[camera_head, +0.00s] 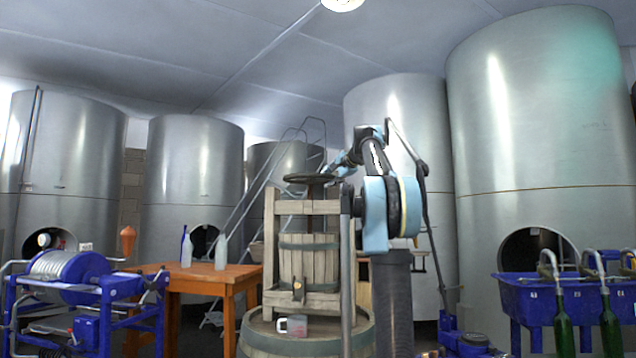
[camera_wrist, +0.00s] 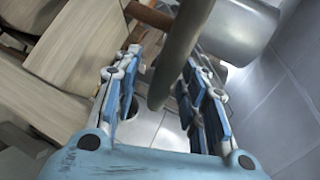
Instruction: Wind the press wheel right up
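The wooden basket press stands in the middle of the head view, with a slatted basket (camera_head: 308,262) inside its timber frame (camera_head: 269,235). The dark press wheel (camera_head: 297,180) lies roughly level above the top beam, on an upright screw. My gripper (camera_head: 334,174) is at the right side of the wheel, small and partly hidden there. In the wrist view, the wheel's curved rim (camera_wrist: 181,52) passes between the two blue-padded fingers of my gripper (camera_wrist: 166,75). The fingers stand apart, with visible gaps beside the rim. Pale timber (camera_wrist: 75,45) shows at upper left.
The press stands on a barrel (camera_head: 255,340) that also carries a grey mug-like item (camera_head: 293,325). An orange table (camera_head: 205,279) with bottles and a blue hose reel (camera_head: 72,272) are left. A blue bottle filler (camera_head: 533,286) is right. Steel tanks (camera_head: 195,165) line the back.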

